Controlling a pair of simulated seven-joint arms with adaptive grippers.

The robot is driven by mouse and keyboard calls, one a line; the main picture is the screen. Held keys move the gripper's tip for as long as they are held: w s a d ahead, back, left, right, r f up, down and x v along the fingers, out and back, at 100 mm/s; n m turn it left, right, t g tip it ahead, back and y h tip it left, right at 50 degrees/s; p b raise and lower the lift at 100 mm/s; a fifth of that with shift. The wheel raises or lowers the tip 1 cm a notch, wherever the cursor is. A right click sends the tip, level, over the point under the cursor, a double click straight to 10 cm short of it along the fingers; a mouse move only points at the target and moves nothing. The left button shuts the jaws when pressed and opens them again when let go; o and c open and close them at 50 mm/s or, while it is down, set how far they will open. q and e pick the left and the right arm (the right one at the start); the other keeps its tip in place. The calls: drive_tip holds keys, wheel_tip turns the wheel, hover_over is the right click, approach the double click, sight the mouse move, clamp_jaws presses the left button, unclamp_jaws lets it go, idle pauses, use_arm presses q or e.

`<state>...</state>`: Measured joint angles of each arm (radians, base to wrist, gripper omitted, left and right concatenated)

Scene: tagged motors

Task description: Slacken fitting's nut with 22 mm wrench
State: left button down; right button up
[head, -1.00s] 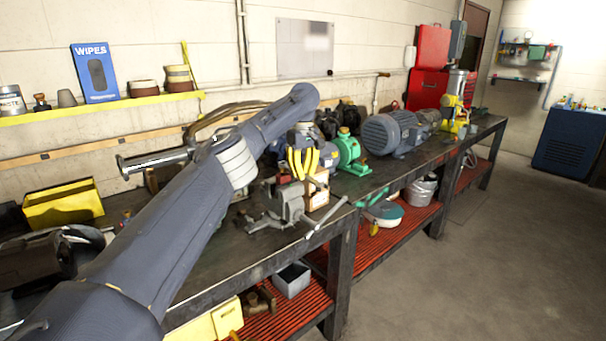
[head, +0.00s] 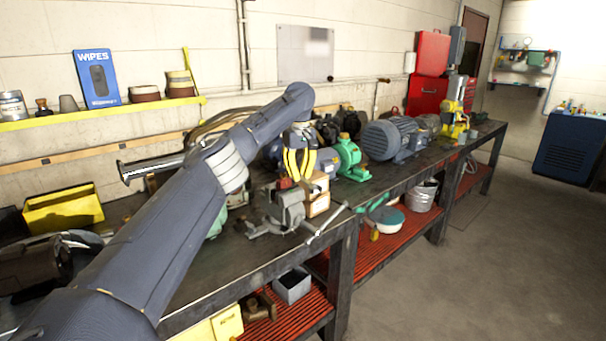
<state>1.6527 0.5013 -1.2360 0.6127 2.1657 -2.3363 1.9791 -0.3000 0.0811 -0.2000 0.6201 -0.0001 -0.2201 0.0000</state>
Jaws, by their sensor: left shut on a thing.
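My left arm comes in from the lower left, and my left gripper (head: 300,176) points down over the bench beside the grey vise (head: 290,208). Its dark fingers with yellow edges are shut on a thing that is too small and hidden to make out. The fingertips appear just behind a small red part (head: 284,183) at the vise's top. I cannot tell whether the fingers touch the vise. The fitting, its nut and the 22 mm wrench cannot be told apart here. My right gripper is not in view.
A green pump (head: 350,160) and a grey motor (head: 385,138) sit farther along the bench. A yellow bin (head: 62,209) is at the left. The vise handle (head: 330,222) sticks out past the bench's front edge.

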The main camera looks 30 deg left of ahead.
use_arm(q)
drive_tip(key=s+a+m, duration=0.5)
drive_tip(key=a+m, duration=0.4)
drive_tip(key=m, duration=0.2)
drive_tip(key=shift+s+a, duration=0.2)
drive_tip(key=shift+s, duration=0.15)
idle(0.8)
drive_tip(key=shift+f, duration=1.65)
idle(1.0)
idle(0.3)
drive_tip(key=shift+w+d+n, duration=0.25)
drive_tip(key=shift+d+n, duration=0.85)
drive_tip(key=shift+d, duration=0.2)
drive_tip(key=shift+w+d+n, duration=0.25)
drive_tip(key=shift+d+n, duration=0.35)
drive_tip(key=shift+n, duration=0.05)
drive_tip(key=shift+w+d+n, duration=0.2)
drive_tip(key=shift+d+n, duration=0.4)
drive_tip(key=shift+n, duration=0.05)
